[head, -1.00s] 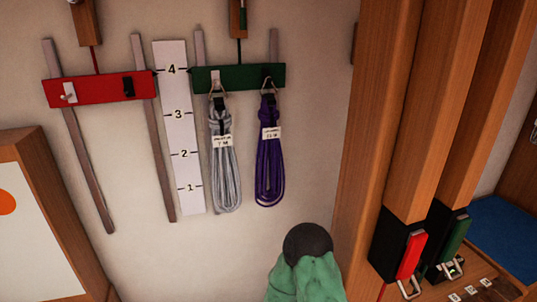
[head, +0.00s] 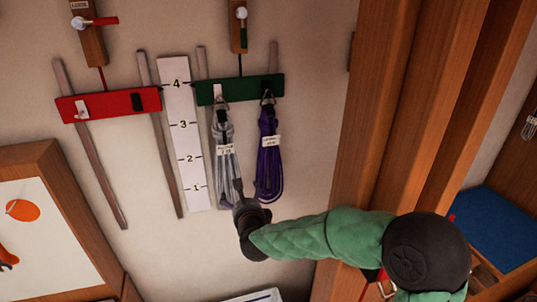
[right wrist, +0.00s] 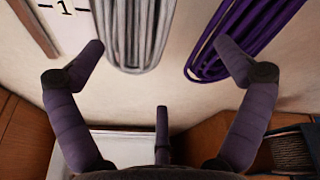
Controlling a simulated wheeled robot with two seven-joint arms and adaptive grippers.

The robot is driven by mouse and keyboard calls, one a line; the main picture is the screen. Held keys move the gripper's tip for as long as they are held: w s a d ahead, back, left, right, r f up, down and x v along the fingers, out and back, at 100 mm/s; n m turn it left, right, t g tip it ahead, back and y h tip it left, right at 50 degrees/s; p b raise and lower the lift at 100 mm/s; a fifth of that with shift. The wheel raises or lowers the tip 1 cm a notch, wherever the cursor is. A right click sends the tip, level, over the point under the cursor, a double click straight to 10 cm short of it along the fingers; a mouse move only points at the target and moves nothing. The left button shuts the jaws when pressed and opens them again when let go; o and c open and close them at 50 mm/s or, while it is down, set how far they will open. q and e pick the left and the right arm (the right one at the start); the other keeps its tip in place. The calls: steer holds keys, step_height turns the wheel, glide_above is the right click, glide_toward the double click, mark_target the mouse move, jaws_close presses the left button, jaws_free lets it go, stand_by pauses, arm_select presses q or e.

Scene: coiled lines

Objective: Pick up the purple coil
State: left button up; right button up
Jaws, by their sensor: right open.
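The purple coil (head: 268,180) hangs from a ring on the right peg of the green bar (head: 238,90), with a white tag near its top. A grey coil (head: 226,160) hangs beside it on the left. My right gripper (head: 243,197) is at the lower ends of the coils, below and between them. In the right wrist view the gripper (right wrist: 160,52) is open and empty. The purple coil (right wrist: 240,45) is by its right finger, and the grey coil (right wrist: 133,35) lies ahead between the fingers. My left gripper is not in view.
A white numbered scale (head: 186,140) is left of the coils. A red bar (head: 108,104) sits farther left on two rails. Wooden posts (head: 375,120) stand to the right. A framed board (head: 45,220) is at lower left.

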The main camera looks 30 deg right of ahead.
mark_target(264, 126)
steer(key=s+d+r+m+t+h+p, duration=0.1)
steer(key=s+d+r+m+h+p, duration=0.3)
steer(key=r, duration=0.6)
steer(key=d+r+m+b, duration=0.1)
steer(key=d+r+m, duration=0.1)
steer(key=r+m, duration=0.65)
steer(key=shift+n, duration=0.75)
steer(key=w, duration=0.1)
steer(key=w+d+r+p, duration=0.1)
steer(key=w, duration=0.1)
steer(key=w+d, duration=0.1)
steer(key=shift+w+d+r, duration=0.15)
steer(key=shift+w+d, duration=0.1)
steer(key=shift+w, duration=0.1)
steer(key=shift+w+d+p, duration=0.15)
steer(key=shift+w+p, duration=0.25)
steer(key=shift+p, duration=0.05)
steer(key=shift+p+x, duration=0.8)
steer(key=shift+x, duration=1.35)
steer(key=shift+r, duration=0.1)
steer(key=shift+c, duration=0.3)
steer(key=c, duration=1.4)
steer(key=shift+r, duration=0.1)
steer(key=shift+c, duration=1.2)
